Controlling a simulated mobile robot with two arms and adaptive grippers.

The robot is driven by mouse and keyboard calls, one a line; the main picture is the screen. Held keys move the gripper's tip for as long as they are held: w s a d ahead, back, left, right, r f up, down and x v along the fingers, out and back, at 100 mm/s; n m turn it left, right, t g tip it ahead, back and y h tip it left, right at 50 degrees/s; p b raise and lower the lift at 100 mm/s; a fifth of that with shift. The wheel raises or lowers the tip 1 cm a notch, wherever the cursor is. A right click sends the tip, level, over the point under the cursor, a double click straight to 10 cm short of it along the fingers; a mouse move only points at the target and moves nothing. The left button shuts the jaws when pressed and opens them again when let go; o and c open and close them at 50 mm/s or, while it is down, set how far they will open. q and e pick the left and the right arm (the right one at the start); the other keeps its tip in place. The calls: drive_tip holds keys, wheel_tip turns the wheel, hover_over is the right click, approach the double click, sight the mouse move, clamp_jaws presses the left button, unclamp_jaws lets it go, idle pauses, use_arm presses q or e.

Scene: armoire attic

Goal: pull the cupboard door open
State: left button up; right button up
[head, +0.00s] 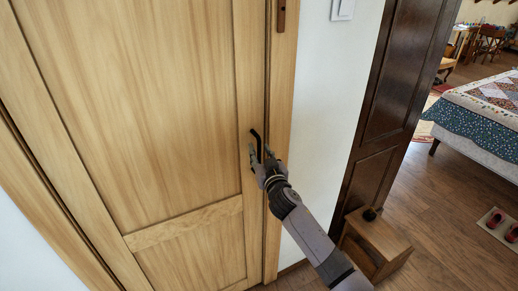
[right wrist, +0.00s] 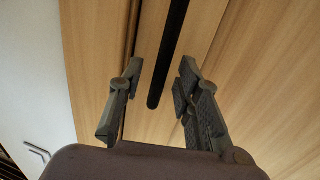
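The cupboard door (head: 150,100) is a tall light-wood panelled door that looks closed against its frame. Its black bar handle (head: 255,138) is on the door's right edge. In the right wrist view the handle (right wrist: 174,40) is a dark upright bar. My right gripper (head: 262,157) is at the handle. In the right wrist view the gripper (right wrist: 161,68) has its two fingers apart, one on each side of the bar's lower part, with gaps showing on both sides. My left gripper is not in view.
A dark wooden door (head: 392,95) stands right of the white wall (head: 335,100). A small wooden box (head: 376,244) sits on the floor by it. A bed with a patterned quilt (head: 485,105) is farther right. Red shoes on a mat (head: 500,226) lie on the open floor.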

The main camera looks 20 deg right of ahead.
drive_tip(key=shift+w, duration=0.7)
clamp_jaws()
idle(0.5)
